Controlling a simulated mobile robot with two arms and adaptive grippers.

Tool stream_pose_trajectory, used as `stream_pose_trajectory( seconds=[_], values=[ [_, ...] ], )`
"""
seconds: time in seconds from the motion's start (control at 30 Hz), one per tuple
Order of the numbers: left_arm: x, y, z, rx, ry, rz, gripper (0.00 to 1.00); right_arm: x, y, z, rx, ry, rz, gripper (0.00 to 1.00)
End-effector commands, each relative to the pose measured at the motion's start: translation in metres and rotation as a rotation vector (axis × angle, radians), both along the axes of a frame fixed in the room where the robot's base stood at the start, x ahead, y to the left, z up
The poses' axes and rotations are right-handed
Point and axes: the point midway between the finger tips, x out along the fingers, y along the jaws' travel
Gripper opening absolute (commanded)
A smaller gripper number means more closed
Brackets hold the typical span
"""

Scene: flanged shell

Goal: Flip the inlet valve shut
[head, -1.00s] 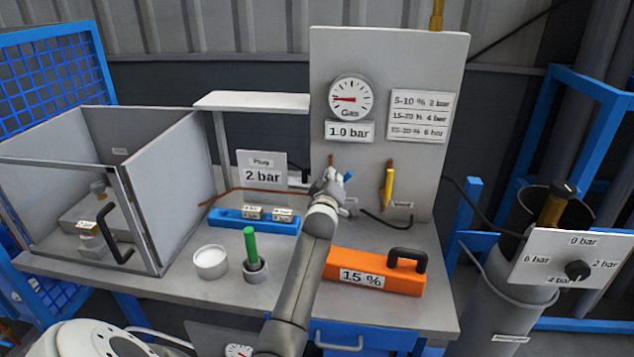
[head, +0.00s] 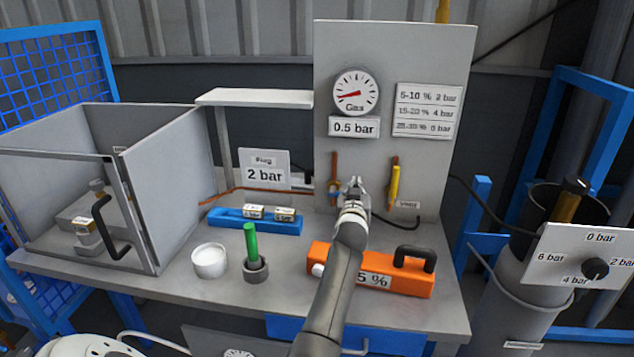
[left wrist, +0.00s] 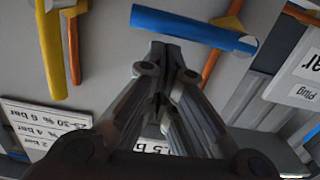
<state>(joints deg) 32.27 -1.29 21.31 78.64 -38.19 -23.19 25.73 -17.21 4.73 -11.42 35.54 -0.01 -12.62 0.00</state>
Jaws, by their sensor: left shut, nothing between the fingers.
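The inlet valve has a blue lever (left wrist: 185,27), seen in the left wrist view lying crosswise over its copper-orange pipe (left wrist: 222,50). The same pipe shows upright on the grey panel in the head view (head: 334,168). My left gripper (head: 355,184) is shut and empty in front of the panel, by the foot of this pipe. In the left wrist view its fingertips (left wrist: 164,52) are close to the lever; whether they touch it I cannot tell. The gripper hides part of the valve in the head view. My right gripper is not in view.
A yellow lever (head: 395,185) runs along the pipe to the right. The gauge (head: 354,93) sits above a 0.5 bar sign (head: 353,127). An orange block with a black handle (head: 400,280), a blue rail (head: 255,221), a white cup (head: 209,261) and a green rod (head: 250,241) are on the bench.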

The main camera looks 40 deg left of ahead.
Motion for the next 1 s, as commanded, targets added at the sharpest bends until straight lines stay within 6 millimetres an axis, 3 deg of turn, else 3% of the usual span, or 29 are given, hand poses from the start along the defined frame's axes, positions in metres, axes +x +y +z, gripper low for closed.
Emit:
stream_pose_trajectory(
  seconds=[0.77, 1.0],
  values=[
    [0.002, -0.003, -0.005, 0.069, 0.042, -0.001, 0.0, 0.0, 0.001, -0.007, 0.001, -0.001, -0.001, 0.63],
    [0.003, -0.001, 0.011, 0.07, 0.042, -0.001, 0.0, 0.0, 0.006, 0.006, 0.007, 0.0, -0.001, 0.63]
  ],
)
